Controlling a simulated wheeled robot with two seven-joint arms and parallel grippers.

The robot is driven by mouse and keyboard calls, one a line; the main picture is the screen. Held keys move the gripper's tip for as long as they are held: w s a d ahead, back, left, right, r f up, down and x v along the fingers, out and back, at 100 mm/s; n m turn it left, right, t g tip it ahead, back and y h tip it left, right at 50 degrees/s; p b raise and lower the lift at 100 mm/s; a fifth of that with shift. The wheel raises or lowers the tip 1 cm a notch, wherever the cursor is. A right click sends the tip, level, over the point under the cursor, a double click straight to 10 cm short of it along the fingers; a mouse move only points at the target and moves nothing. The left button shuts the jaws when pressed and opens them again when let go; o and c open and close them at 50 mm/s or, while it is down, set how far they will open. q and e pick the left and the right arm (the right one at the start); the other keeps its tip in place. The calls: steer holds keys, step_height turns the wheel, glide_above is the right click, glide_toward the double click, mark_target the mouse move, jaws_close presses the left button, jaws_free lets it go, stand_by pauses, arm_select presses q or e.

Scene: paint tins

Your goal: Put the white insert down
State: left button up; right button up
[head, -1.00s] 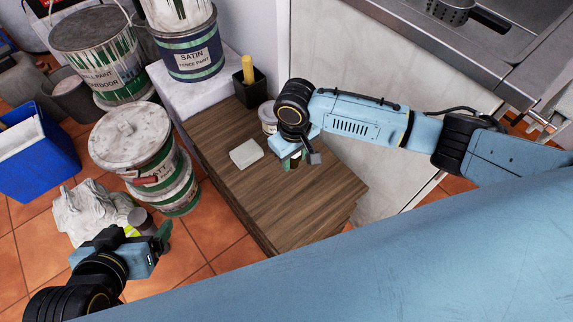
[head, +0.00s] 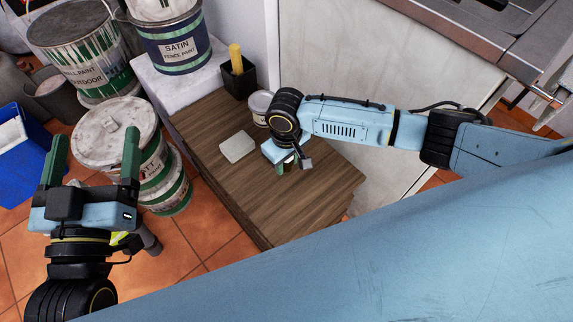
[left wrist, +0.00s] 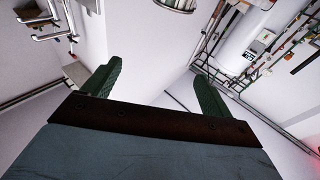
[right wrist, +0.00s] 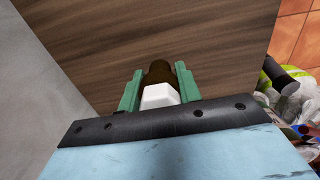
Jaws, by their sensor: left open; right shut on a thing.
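My right gripper (head: 284,168) is low over the wooden top (head: 300,214). In the right wrist view its green fingers are shut on a white insert (right wrist: 160,97). A dark brown rounded shape (right wrist: 159,72) shows just beyond the insert; I cannot tell whether it is part of it or its shadow. In the head view the arm hides most of the held piece, and I cannot tell whether it touches the wood. My left gripper (head: 96,134) is open and empty, fingers pointing up, left of the wooden top.
A white square block (head: 237,147) lies on the wood left of my right gripper. A small white tin (head: 260,107) stands close behind that gripper. A black holder (head: 238,80) with a yellow handle is further back. Large paint tins (head: 116,134) crowd the left. The wood's front is clear.

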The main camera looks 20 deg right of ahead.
steer(key=shift+f, duration=0.7)
arm_select(q)
steer(key=r+t, duration=0.1)
steer(key=s+r+t, duration=0.1)
steer(key=r, duration=0.1)
steer(key=shift+d+r+h, duration=0.15)
steer(key=shift+h, duration=0.15)
arm_select(e)
steer(key=shift+f, duration=0.1)
steer(key=o, duration=1.1)
steer(key=shift+c, duration=0.2)
